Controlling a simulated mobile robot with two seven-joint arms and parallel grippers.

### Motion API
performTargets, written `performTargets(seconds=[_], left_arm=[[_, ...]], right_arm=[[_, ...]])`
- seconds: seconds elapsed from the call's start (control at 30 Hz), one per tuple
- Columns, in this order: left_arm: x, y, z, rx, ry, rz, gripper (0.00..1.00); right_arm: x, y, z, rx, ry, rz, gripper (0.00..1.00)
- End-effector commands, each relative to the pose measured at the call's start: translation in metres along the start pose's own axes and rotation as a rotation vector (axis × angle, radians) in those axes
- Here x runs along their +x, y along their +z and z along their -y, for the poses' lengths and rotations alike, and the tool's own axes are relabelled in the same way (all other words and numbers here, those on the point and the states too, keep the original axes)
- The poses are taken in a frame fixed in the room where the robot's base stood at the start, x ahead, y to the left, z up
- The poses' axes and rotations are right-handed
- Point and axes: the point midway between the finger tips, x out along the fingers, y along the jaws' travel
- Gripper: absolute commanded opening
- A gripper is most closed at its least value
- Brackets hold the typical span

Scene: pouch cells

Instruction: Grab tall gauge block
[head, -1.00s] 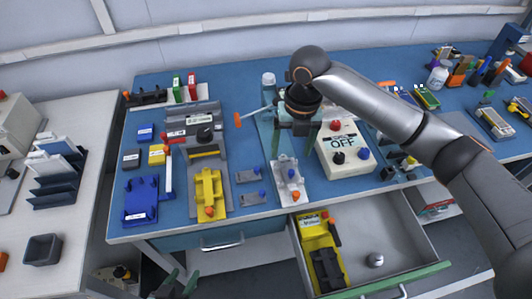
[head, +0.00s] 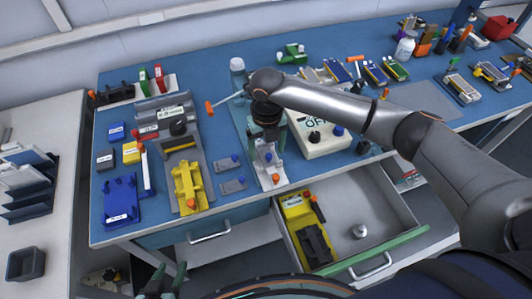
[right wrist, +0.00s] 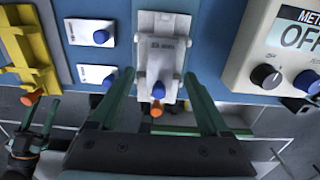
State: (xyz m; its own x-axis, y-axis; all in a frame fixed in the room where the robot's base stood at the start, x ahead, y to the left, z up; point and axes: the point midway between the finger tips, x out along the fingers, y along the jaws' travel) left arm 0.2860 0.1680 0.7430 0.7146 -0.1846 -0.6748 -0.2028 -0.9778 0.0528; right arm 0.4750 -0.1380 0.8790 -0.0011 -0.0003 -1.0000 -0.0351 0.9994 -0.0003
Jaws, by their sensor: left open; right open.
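A pale grey labelled block-like piece with a blue knob and an orange knob (head: 268,168) stands near the table's front edge. In the right wrist view this piece (right wrist: 161,55) lies between my open fingers, with its label facing up. I cannot tell for sure whether it is the tall gauge block. My right gripper (right wrist: 160,105) is open and empty, apparently above and around its near end; contact is not clear. In the head view the right gripper (head: 267,135) partly covers the piece. My left gripper (head: 162,282) is open, low in front of the table.
Two flat grey plates with blue knobs (head: 232,162) lie left of the piece, beside a yellow fixture (head: 188,187). The meter box (head: 318,135) stands close on the right. An open drawer (head: 365,215) juts out below, holding a yellow fixture (head: 306,228) and a round knob.

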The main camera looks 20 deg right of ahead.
Motion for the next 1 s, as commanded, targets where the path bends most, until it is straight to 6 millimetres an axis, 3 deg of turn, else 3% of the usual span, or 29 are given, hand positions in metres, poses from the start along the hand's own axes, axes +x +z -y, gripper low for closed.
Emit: performTargets(seconds=[0.13, 0.37, 1.0], left_arm=[[-0.0002, -0.0001, 0.0000, 0.000, 0.000, 0.000, 0.55], [-0.0001, -0.0001, 0.0000, 0.000, 0.000, 0.000, 0.55], [0.0000, -0.0003, 0.0000, 0.000, 0.000, 0.000, 0.55]], right_arm=[[0.0133, -0.0002, 0.0004, 0.000, -0.001, 0.001, 0.80], [0.0146, 0.0001, 0.0003, 0.000, -0.001, 0.002, 0.80], [0.0140, 0.0001, 0.0005, 0.000, -0.001, 0.002, 0.08]])
